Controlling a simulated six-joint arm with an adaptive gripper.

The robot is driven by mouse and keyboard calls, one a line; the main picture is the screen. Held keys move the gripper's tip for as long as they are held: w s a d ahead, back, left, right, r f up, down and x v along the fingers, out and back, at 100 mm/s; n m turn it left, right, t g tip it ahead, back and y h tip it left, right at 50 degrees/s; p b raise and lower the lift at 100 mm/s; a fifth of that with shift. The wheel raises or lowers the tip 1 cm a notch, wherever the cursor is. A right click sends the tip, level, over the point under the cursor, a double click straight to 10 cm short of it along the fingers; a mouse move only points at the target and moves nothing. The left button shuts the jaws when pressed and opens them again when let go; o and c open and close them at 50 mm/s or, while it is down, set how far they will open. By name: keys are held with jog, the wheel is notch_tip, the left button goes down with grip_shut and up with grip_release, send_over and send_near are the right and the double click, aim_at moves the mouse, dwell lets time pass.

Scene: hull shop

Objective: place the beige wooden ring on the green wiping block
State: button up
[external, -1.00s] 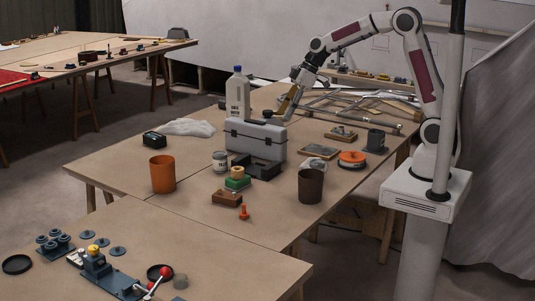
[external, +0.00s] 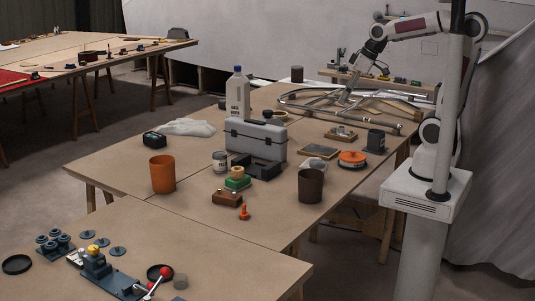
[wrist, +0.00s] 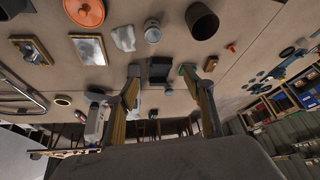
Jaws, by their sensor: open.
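The beige wooden ring (external: 237,171) appears to sit on top of the green wiping block (external: 237,183), on the near part of the middle table. The ring is small here, and its hole is hard to make out. In the wrist view, a bit of green (wrist: 187,70) shows beside the right finger, and the ring there is hidden or too small to tell. My gripper (external: 345,99) is over the metal tube frame at the table's far right, well away from the block. In the wrist view my gripper (wrist: 160,73) has its fingers wide apart with nothing held between them.
A grey toolbox (external: 255,139) and white bottle (external: 238,96) stand behind the block. A brown brick (external: 227,199), orange cone (external: 244,213), tin (external: 220,161), orange cup (external: 162,174) and dark cup (external: 311,186) surround it. The tube frame (external: 385,125) spreads across the far right.

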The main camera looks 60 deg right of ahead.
jog(key=s+d+f+m+h, duration=0.2)
jog(key=s+d, duration=0.4)
jog(key=s, duration=0.5)
jog(key=shift+s+f+m+t, duration=0.2)
jog(key=shift+s+m+t, duration=0.15)
jog(key=shift+m, duration=0.55)
